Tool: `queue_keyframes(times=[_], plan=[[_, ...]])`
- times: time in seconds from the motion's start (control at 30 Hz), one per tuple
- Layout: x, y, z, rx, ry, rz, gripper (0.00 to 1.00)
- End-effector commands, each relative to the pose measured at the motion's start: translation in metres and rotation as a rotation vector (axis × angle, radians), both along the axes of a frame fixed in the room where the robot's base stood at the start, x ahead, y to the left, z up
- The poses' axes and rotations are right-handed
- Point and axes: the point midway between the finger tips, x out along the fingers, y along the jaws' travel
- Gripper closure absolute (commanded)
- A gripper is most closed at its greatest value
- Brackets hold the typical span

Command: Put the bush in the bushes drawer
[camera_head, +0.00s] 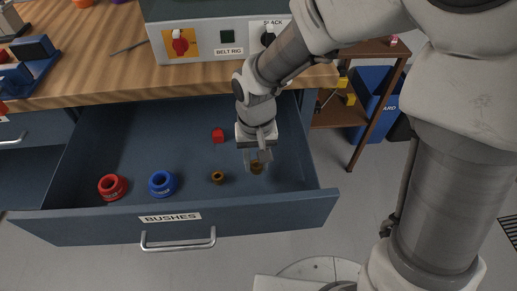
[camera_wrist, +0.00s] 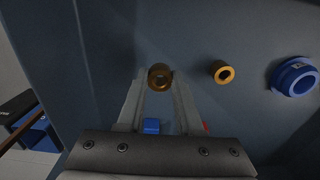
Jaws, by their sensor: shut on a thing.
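The drawer (camera_head: 180,217) labelled BUSHES is pulled open below the workbench. My gripper (camera_head: 257,164) reaches down inside it near its right side, shut on a small brown-bronze bush (camera_head: 256,168). In the wrist view the bush (camera_wrist: 160,77) sits between the fingertips, its round hole facing the camera. It looks low, close to the drawer floor; I cannot tell if it touches. Another small bronze bush (camera_head: 217,177) lies on the drawer floor to its left; it also shows in the wrist view (camera_wrist: 222,72).
A blue ring (camera_head: 162,183), a red ring (camera_head: 113,187) and a small red piece (camera_head: 217,135) lie in the drawer. The grey belt rig (camera_head: 220,40) stands on the wooden bench above. A shelf and a blue bin (camera_head: 374,92) stand at the right.

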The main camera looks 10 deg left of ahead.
Motion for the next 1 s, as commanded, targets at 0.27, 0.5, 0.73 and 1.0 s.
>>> queue_keyframes(times=[0.27, 0.5, 0.73, 1.0], plan=[[0.000, 0.000, -0.031, 0.000, 0.000, 0.001, 1.00], [0.000, 0.000, -0.032, 0.000, 0.000, 0.001, 1.00], [0.000, 0.000, -0.033, 0.000, 0.001, 0.000, 0.36], [0.000, 0.000, -0.033, 0.000, 0.000, 0.000, 0.35]])
